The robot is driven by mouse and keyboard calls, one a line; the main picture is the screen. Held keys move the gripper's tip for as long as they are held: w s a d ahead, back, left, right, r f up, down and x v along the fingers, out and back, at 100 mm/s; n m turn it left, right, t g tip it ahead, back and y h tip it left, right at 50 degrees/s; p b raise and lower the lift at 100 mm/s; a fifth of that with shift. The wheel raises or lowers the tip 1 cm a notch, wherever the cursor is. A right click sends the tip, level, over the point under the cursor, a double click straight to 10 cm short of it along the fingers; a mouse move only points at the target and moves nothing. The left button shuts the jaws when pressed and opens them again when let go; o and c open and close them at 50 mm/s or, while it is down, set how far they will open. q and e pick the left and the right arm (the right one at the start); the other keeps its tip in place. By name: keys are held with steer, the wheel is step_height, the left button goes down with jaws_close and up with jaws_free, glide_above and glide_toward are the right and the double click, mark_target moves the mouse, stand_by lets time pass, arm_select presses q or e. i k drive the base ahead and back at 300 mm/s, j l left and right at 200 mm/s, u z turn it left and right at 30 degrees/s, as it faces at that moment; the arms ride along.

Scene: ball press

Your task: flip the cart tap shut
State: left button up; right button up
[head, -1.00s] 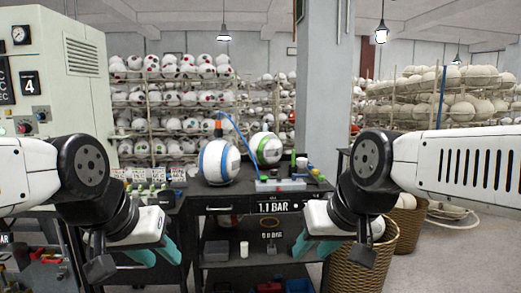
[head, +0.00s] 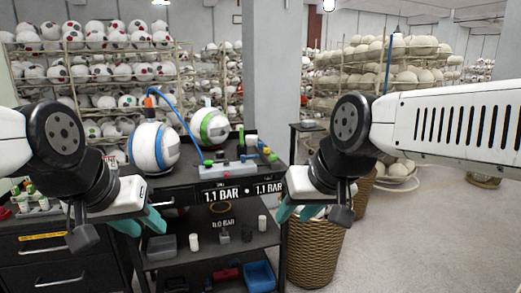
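The black cart (head: 180,196) stands in the middle of the head view, with a grey valve block (head: 232,168) on its top. Small green, blue and red fittings sit on and around this block; I cannot tell for sure which is the tap or how it is turned. A blue hose (head: 183,122) runs from a white-and-blue ball (head: 154,147) to the block's left end. My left gripper (head: 140,222), with teal fingers, is open and empty in front of the cart's left side. My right gripper (head: 297,212) is open and empty near the cart's right front corner.
A white-and-green ball (head: 210,127) sits behind the block. Cart labels read 1.1 BAR (head: 221,195). Lower shelves hold bins, including a blue bin (head: 258,276). A wicker basket (head: 314,252) stands right of the cart, a dark drawer cabinet (head: 60,262) left. Floor at right is clear.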

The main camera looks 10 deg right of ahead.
mark_target(243, 157)
steer(key=i+z, duration=0.2)
steer(key=i, duration=0.2)
steer(key=i+l, duration=0.4)
steer(key=i, duration=0.15)
steer(key=i+l, duration=0.4)
steer(key=i, duration=0.15)
steer(key=k+z, duration=0.05)
